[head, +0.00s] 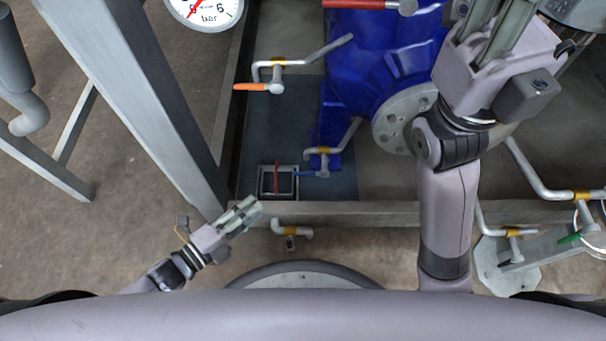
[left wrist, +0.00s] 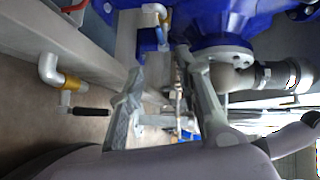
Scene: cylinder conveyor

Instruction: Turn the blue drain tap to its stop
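The blue drain tap is a thin blue lever (head: 306,174) in the head view. It sits at the lower end of a bent grey pipe with a yellow band (head: 323,150), next to the blue machine.
A square drain (head: 263,182) with a red bar lies left of the blue lever. An orange-handled tap (head: 262,87) is farther back. A steel rail (head: 345,213) runs in front. A black-handled tap (left wrist: 90,112) is near my left gripper. A grey post (head: 150,90) stands left.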

